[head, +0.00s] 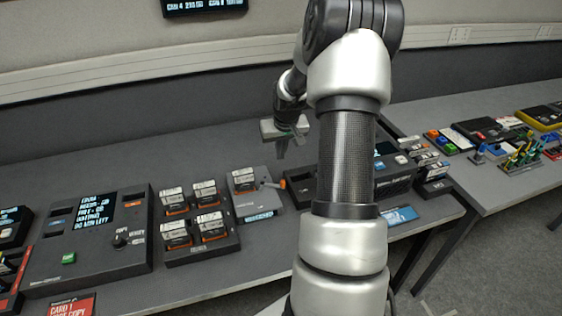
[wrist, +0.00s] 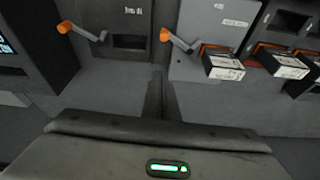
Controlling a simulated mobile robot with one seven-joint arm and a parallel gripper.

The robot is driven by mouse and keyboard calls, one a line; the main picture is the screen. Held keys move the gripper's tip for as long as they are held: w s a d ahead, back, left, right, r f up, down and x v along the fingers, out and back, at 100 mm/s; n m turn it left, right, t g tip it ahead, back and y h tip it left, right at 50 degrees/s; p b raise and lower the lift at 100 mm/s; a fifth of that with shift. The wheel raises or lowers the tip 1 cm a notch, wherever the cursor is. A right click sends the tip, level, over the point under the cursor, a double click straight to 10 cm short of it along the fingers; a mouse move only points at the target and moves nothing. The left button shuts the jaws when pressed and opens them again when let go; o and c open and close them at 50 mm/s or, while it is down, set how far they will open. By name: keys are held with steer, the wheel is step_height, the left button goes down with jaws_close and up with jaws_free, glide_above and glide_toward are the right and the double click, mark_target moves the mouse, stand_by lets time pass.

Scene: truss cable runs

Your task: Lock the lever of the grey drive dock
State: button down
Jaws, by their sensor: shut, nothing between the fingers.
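The grey drive dock (head: 246,205) stands on the bench left of my arm, with a labelled drive (head: 243,180) in its slot. Its lever has an orange tip (head: 282,184) and sticks out sideways to the right, past the dock's edge. In the wrist view the grey dock (wrist: 222,22) is at upper right, with the lever (wrist: 178,41) pointing to the upper left. My gripper (head: 283,152) is shut and empty, above and behind the dock. In the wrist view its fingers (wrist: 158,82) point toward the lever, apart from it.
A dark dock (head: 301,188) with an empty slot and a similar orange-tipped lever (wrist: 65,27) stands beside the grey one. A rack of several drives (head: 203,250) and a console with a screen (head: 90,262) are to the left. My arm hides part of the bench.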

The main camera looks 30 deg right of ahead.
steer(key=x, duration=0.9)
steer(key=s, duration=0.2)
steer(key=s+a, duration=0.1)
steer(key=s, duration=0.1)
steer(key=shift+a+r+p, duration=0.1)
steer(key=shift+a+p, duration=0.05)
steer(key=shift+p, duration=0.25)
steer(key=shift+b, duration=0.3)
